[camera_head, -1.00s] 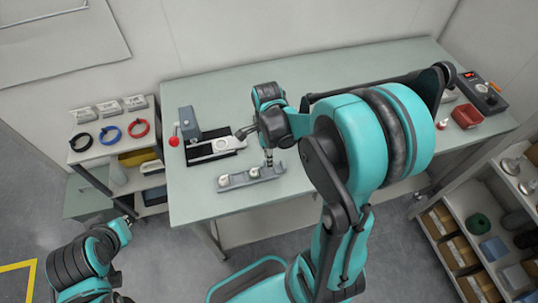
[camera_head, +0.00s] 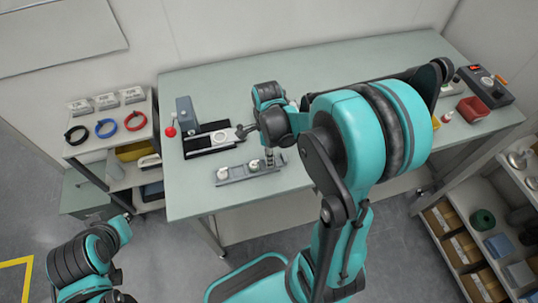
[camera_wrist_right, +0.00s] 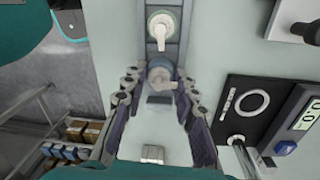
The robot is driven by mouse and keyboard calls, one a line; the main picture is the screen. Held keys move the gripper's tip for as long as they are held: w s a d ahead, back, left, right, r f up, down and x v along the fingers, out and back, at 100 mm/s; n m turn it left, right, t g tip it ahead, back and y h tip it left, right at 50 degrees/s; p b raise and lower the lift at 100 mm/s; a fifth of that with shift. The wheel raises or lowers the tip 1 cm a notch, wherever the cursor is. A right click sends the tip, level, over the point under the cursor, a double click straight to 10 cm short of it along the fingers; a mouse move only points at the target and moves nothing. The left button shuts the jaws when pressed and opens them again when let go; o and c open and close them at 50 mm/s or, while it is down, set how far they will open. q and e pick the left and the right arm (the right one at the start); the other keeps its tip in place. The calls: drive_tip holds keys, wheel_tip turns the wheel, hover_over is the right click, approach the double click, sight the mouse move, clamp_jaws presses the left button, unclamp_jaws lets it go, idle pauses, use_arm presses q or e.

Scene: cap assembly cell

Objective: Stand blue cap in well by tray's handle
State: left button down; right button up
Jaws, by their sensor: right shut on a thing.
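The grey tray (camera_head: 236,177) lies near the table's front edge. Two pale caps stand in it, one at the left end (camera_head: 222,172) and one in the middle (camera_head: 253,166). My right gripper (camera_head: 269,160) points down over the tray's right part. In the wrist view, its fingers (camera_wrist_right: 158,92) close around the blue cap (camera_wrist_right: 160,70), which looks upright in line with the tray. A pale cap (camera_wrist_right: 160,28) stands further along the tray. The cap's lower end is hidden, so I cannot tell whether it is seated. My left gripper (camera_head: 127,217) is at the lower left, away from the table.
A black gauge plate (camera_head: 205,143) and a post with a red ball (camera_head: 170,132) sit behind the tray. A side shelf holds black, blue and red rings (camera_head: 106,128). A red bin (camera_head: 472,109) is at the far right. The table's left front is clear.

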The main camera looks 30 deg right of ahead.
drive_tip(key=shift+f, duration=0.1)
idle(0.3)
drive_tip(key=shift+f+b, duration=0.35)
drive_tip(key=shift+f, duration=0.1)
idle(0.5)
drive_tip(key=o, duration=0.7)
drive_tip(key=shift+o, duration=0.2)
drive_tip(key=shift+r+p, duration=2.75)
drive_tip(key=shift+r, duration=0.85)
drive_tip(key=shift+f, duration=0.1)
